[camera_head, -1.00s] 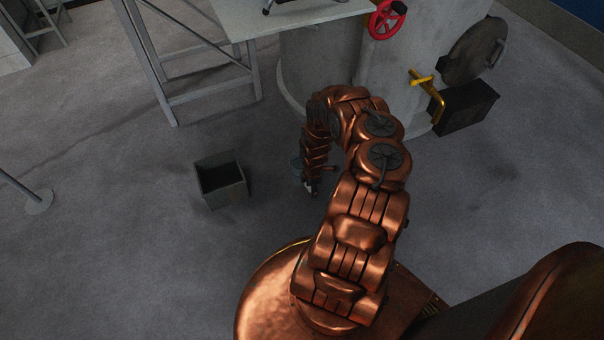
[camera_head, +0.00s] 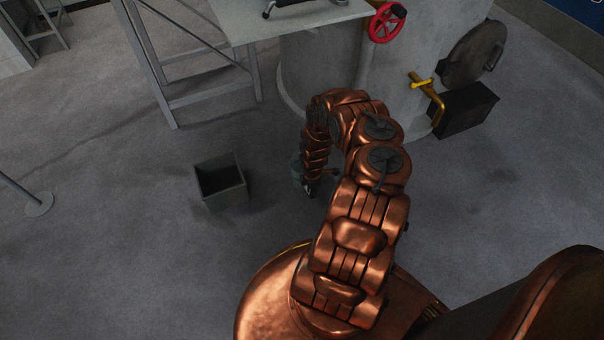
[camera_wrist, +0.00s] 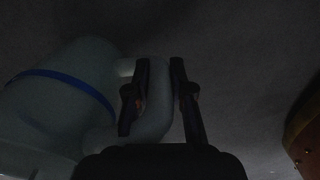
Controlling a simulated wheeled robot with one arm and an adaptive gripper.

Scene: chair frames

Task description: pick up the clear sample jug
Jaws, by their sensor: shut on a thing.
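The clear sample jug (camera_wrist: 55,100) is pale and translucent with a blue band round its body. It fills the left of the wrist view and looks tilted there. Its handle (camera_wrist: 155,108) passes between the two dark fingers of my gripper (camera_wrist: 160,65), which is shut on it. In the head view my gripper (camera_head: 310,187) points down close to the floor, below the bent arm. Only a small pale part of the jug (camera_head: 296,168) shows there, left of the gripper. The arm hides the rest, and I cannot tell whether the jug touches the floor.
An open grey bin (camera_head: 222,196) stands on the floor to the left. A metal table (camera_head: 245,22) and a grey cylindrical vessel (camera_head: 320,65) with a red handwheel (camera_head: 387,22) are behind the arm. A dark box (camera_head: 463,110) lies right of the vessel. Floor around the bin is clear.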

